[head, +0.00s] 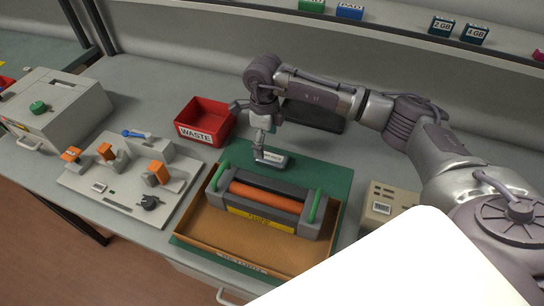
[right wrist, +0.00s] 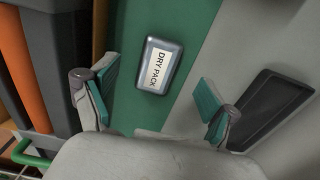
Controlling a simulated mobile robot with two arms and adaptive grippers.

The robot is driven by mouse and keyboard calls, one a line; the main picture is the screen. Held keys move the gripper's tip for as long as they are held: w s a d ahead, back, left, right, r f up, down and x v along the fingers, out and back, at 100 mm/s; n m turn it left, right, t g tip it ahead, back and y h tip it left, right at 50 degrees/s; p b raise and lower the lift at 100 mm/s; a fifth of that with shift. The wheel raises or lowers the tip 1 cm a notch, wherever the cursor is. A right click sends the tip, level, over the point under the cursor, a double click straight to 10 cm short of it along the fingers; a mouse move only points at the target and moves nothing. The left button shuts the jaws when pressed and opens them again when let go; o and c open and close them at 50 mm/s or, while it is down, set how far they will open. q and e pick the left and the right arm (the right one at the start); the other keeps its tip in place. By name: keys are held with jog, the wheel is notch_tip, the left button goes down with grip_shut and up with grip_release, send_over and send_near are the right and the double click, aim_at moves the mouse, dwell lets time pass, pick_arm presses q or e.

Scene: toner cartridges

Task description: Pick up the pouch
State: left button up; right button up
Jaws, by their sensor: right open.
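The pouch (head: 271,158) is a small grey packet with a white label, lying on the green mat (head: 334,185) just behind the fuser unit (head: 268,203). In the right wrist view the pouch (right wrist: 160,64) reads "DRY PACK" and lies flat, tilted a little. My right gripper (head: 259,146) is above the pouch, pointing down. In the right wrist view my right gripper (right wrist: 158,86) is open, its teal pads apart with the pouch between and beyond them. It looks empty. My left gripper is not in view.
The fuser with an orange roller sits in a brown tray (head: 205,235) in front of the pouch. A red WASTE bin (head: 203,135) stands to the left. A dark flat tray (head: 314,116) lies behind, and a beige box (head: 385,205) stands at right.

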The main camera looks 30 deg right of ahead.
aim_at(266, 155)
jog(key=shift+f, duration=0.3)
notch_tip(266, 155, down, 4)
jog(key=shift+f+p, duration=0.1)
jog(key=shift+p, duration=0.85)
jog(key=shift+f, duration=0.35)
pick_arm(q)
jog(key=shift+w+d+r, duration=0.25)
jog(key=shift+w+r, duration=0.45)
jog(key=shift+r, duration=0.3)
pick_arm(e)
jog(key=shift+c, duration=0.3)
jog(key=c, duration=1.1)
